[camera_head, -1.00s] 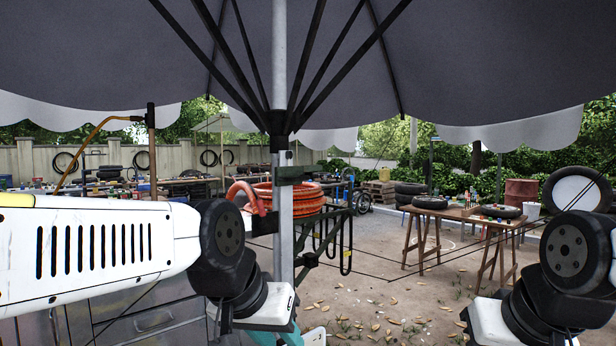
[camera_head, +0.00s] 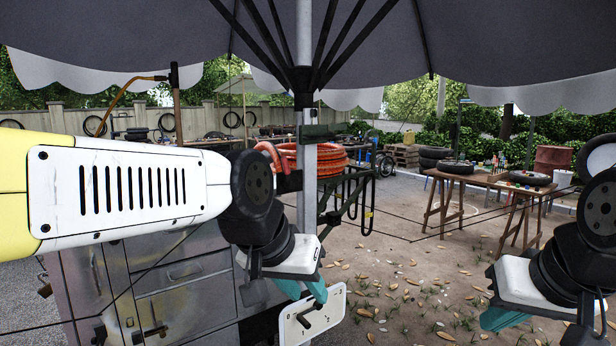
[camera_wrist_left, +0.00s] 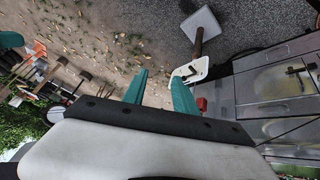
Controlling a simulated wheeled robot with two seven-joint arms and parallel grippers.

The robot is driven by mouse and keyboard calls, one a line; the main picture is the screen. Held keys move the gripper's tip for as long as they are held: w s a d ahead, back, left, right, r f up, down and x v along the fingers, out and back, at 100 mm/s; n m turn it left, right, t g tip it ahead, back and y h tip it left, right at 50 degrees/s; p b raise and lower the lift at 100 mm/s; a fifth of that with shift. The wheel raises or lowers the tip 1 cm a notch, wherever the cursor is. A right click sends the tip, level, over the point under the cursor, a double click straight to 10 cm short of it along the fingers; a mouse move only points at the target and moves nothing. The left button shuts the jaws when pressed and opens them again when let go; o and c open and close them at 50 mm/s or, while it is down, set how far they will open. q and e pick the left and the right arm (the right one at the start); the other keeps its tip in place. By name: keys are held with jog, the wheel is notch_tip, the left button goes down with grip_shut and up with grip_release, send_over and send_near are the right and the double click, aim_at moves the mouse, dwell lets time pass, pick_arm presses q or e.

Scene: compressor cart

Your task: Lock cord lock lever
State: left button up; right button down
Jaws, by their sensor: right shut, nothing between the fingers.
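A white plate (camera_head: 326,303) marked with small characters shows low in the middle of the head view, by the umbrella pole. A short dark lever (camera_head: 304,319) sits on its face; the left wrist view shows the plate (camera_wrist_left: 201,68) and lever (camera_wrist_left: 185,72) too. My left gripper (camera_head: 306,291) has teal fingers at the plate's upper left in the head view. In the left wrist view its fingers (camera_wrist_left: 158,82) are apart and empty, with the plate just beyond the right fingertip. Contact cannot be told. My right gripper (camera_head: 501,317) is shut, far right of the plate.
The umbrella pole (camera_head: 306,165) rises behind the plate, with a coiled orange hose (camera_head: 318,157) beside it. A metal drawer cabinet (camera_head: 185,300) stands left of the plate. Thin dark cords cross the yard. A wooden table (camera_head: 470,178) stands back right; the leaf-strewn ground between is open.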

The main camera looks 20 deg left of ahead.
pick_arm(q)
jog(key=c, duration=0.3)
jog(key=shift+w+a, duration=0.2)
jog(key=shift+a, duration=0.05)
grip_shut()
jog(key=w+a+r+m+g+y, duration=0.1)
jog(key=w+a+r+y, duration=0.1)
jog(key=w+a+y, duration=0.4)
jog(key=w+a+r+m+g+y, duration=0.1)
jog(key=w+a+r+m+y, duration=0.2)
jog(key=w, duration=0.6)
jog(key=w+d+r+t+y, duration=0.3)
jog(key=w+r+y, duration=0.1)
jog(key=w, duration=0.5)
jog(key=w+d+r+t+y, duration=0.3)
jog(key=w+d+r, duration=0.1)
jog(key=w, duration=0.5)
jog(key=shift+w+d+r+n+y, duration=0.2)
jog(key=shift+r+n+y, duration=0.15)
jog(key=shift+r, duration=0.35)
